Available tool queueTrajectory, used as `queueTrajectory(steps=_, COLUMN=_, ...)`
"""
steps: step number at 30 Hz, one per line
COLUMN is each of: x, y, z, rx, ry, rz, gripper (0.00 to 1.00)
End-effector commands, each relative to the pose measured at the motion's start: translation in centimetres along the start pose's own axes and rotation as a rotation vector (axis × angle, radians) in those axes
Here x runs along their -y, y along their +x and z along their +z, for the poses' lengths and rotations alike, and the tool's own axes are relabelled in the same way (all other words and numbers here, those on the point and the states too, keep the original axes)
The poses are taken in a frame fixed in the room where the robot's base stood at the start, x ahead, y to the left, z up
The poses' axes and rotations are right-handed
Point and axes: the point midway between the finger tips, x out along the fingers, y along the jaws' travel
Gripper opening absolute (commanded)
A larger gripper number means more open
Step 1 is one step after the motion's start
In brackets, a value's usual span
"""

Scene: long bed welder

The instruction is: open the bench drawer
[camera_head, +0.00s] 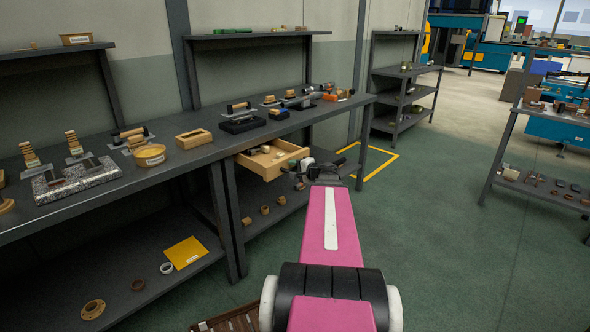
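The bench drawer (268,165) is a light wooden box under the top of the dark workbench (204,158). It stands pulled out from the bench, and its inside shows with a few small objects in it. My pink arm reaches forward to the drawer's right front side. My gripper (296,168) is small and dark in the view, at the drawer's front right corner. It looks close to or touching the drawer front. I cannot make out its fingers or the drawer handle, so I cannot tell whether it grips anything.
A lower shelf (165,280) holds rings and a yellow folder (186,252).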

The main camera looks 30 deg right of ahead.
Motion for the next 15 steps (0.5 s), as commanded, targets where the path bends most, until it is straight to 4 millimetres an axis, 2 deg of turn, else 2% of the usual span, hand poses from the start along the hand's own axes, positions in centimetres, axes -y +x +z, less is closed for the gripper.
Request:
queueTrajectory(steps=5, x=0.0, y=-0.3, z=0.0, rx=-0.001, ry=0.000, rz=0.000, gripper=0.41)
queueTrajectory(steps=8, x=0.0, y=-1.2, z=0.1, rx=-0.001, ry=0.000, rz=-0.001, gripper=0.41)
queueTrajectory(steps=15, x=0.0, y=-5.5, z=0.1, rx=-0.004, ry=0.001, rz=-0.001, gripper=0.41)
